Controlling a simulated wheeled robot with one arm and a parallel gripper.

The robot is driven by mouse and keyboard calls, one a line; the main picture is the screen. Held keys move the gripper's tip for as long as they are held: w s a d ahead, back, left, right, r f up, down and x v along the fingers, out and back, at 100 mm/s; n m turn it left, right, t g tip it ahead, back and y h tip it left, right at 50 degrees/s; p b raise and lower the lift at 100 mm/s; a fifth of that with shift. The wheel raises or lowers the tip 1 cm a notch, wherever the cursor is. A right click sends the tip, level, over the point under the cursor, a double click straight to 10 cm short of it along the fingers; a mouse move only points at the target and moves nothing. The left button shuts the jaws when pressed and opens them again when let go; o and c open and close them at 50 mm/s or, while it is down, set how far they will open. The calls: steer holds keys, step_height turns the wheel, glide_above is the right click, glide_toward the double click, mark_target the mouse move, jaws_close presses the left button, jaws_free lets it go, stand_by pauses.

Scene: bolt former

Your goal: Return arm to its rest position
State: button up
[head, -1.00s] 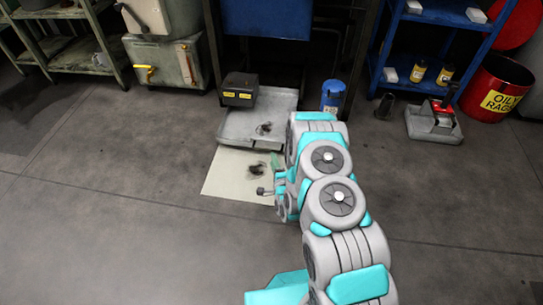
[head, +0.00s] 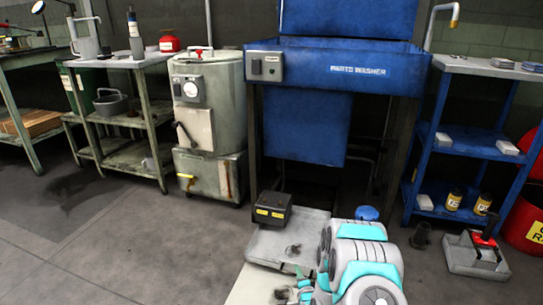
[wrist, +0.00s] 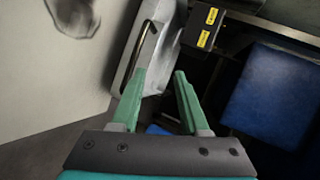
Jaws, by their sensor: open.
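My arm (head: 360,262), grey and teal, shows at the bottom of the head view, right of centre, folded low in front of the blue parts washer (head: 345,72). My gripper (wrist: 158,82) shows in the wrist view with its two green fingers apart and nothing between them. Beyond the fingers in the wrist view are a grey tray (wrist: 150,45) and a black box with yellow labels (wrist: 203,27).
The tray (head: 268,246) and black box (head: 270,209) stand on the floor before the washer. A pale mat (head: 250,288) lies nearer. A blue can (head: 367,213) is close behind my arm. A blue shelf (head: 465,142) stands right. The floor at left is clear.

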steer(key=s+d+r+n+g+p, duration=0.1)
steer(key=s+r+n+g+p, duration=0.15)
steer(key=s+r, duration=0.4)
steer(key=s+d+r+n+g+h+p, duration=0.1)
steer(key=s+r+n+g, duration=0.25)
steer(key=r, duration=0.65)
steer(key=s+r+n+g+p, duration=0.1)
steer(key=s+r+n+g, duration=0.2)
steer(key=r, duration=0.6)
steer(key=s+d+r+n+g+p, duration=0.1)
steer(key=s+r+n+g, duration=0.1)
steer(key=s+r, duration=0.4)
steer(key=s+d+r+n+g+p, duration=0.1)
steer(key=s+r, duration=0.5)
steer(key=s, duration=1.1)
steer(key=s+d+r+n+g+p, duration=0.1)
steer(key=s+r+n+g, duration=0.2)
steer(key=s, duration=0.9)
step_height(320, 180, up, 3)
steer(key=shift+r+h+p, duration=0.1)
steer(key=shift+h+p, duration=0.25)
steer(key=shift+h, duration=0.05)
